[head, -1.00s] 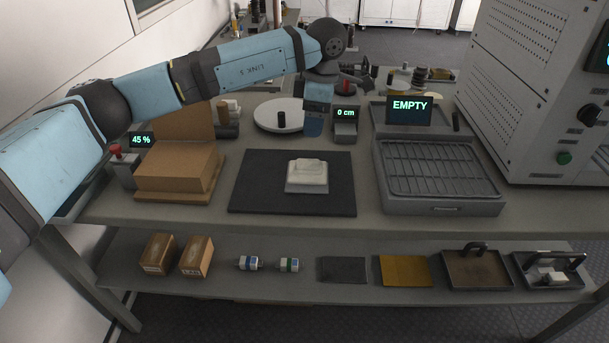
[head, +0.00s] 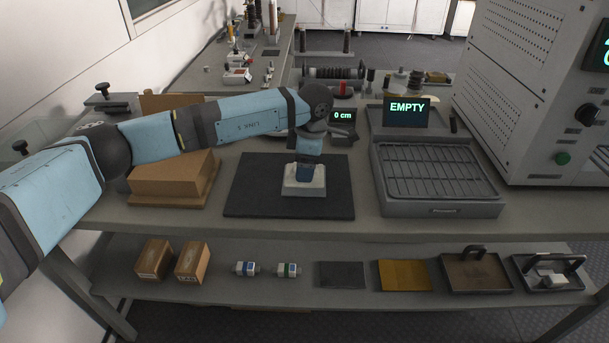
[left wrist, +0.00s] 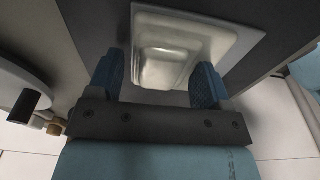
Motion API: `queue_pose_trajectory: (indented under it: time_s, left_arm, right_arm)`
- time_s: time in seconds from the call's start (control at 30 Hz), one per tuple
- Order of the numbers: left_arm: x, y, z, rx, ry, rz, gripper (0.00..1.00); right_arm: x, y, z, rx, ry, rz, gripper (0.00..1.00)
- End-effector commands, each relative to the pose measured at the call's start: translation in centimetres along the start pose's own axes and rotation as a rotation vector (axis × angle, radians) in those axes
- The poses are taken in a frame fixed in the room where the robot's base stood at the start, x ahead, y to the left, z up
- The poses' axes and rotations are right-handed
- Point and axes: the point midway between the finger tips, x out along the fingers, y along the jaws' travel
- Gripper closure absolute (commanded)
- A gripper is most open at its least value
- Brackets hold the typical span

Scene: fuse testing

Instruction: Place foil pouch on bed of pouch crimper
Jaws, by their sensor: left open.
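A pale, rounded pouch-like piece with a raised middle and a flat rim, which looks like the foil pouch (head: 305,190), lies on a dark mat (head: 250,195). It also shows in the left wrist view (left wrist: 170,55). My left gripper (head: 304,177) is over it, pointing down. In the left wrist view the open blue fingers (left wrist: 157,78) stand apart at the near side of the pouch, one towards each side. I cannot tell if they touch it. The arm hides part of the pouch in the head view. I cannot tell which device is the crimper. My right gripper is not in view.
A grey grill tray (head: 437,209) with an EMPTY display (head: 407,108) stands to the right. A brown box (head: 170,180) stands to the left. A 0 cm display (head: 342,116) is behind the mat. A large grey cabinet (head: 525,90) is far right.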

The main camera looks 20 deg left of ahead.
Motion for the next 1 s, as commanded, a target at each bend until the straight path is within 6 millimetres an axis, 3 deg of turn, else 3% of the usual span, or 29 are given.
queue_pose_trajectory:
  time_s: [0.13,0.37,0.47,0.77,1.0]
  left_arm:
    - [-0.1,0.0,0.0,0.000,0.000,0.000,0.28]
    - [-0.1,0.0,0.0,0.000,0.000,0.000,0.80]
    - [-0.1,0.0,0.0,0.000,0.000,0.000,0.88]
    - [-0.7,0.0,-0.1,0.000,-0.001,0.001,0.88]
    - [-4.1,0.1,-0.5,0.000,-0.002,0.003,0.88]
  right_arm:
    - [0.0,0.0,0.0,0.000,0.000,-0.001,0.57]
    - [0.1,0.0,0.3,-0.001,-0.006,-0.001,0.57]
    - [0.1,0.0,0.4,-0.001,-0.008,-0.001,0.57]
    - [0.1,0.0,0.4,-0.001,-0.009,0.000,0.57]
    - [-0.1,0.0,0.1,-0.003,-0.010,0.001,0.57]
